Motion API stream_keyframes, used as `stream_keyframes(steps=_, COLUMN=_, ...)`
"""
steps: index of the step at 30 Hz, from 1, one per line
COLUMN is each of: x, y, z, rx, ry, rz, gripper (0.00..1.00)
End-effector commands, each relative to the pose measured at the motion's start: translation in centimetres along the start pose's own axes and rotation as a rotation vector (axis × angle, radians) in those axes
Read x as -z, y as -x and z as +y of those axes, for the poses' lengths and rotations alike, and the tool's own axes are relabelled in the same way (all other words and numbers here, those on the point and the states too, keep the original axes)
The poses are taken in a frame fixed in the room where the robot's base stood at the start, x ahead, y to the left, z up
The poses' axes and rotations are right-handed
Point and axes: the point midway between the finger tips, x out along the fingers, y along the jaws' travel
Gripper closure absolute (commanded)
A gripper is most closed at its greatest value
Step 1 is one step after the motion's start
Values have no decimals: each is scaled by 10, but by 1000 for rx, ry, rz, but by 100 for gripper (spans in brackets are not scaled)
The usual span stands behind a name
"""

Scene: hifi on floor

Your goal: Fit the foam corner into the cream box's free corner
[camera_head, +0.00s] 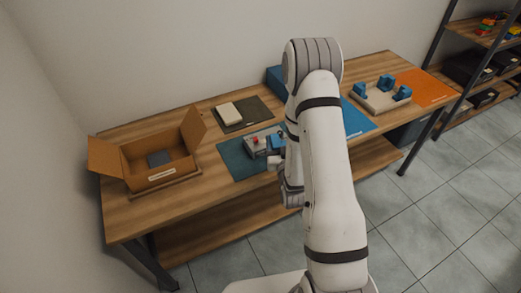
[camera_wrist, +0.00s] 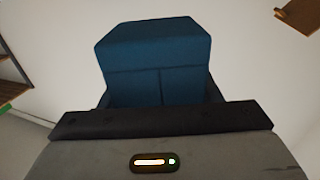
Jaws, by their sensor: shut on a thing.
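In the wrist view my gripper (camera_wrist: 160,98) is shut on a dark blue foam corner (camera_wrist: 155,45), a chunky block with a seam down its near face. The foam sticks out beyond the dark jaws. In the head view my arm hides most of the gripper, and I cannot clearly make out the held foam. The cream box (camera_head: 373,108) is a shallow tray on the blue mat, right of my arm. Blue foam corners (camera_head: 386,82) stand in its back, left and right corners. Its front corner looks bare.
An open cardboard box (camera_head: 160,178) stands at the table's left. A cream block (camera_head: 229,113) lies on a dark mat. A grey device with a red knob (camera_head: 256,141) is on the teal mat (camera_head: 235,162). An orange mat (camera_head: 425,88) lies right, near a shelf rack (camera_head: 440,45).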

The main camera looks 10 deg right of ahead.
Motion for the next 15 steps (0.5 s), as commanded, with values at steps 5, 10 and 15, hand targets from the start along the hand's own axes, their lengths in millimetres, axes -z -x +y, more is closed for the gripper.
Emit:
stream_keyframes(steps=5, x=-11, y=-8, z=-13, rx=30, ry=-4, rz=4, gripper=67)
stream_keyframes(steps=10, x=-30, y=-28, z=-39, rx=92, ry=-14, rz=7, gripper=67)
stream_keyframes(steps=15, x=-42, y=-48, z=-71, rx=165, ry=-20, rz=7, gripper=67)
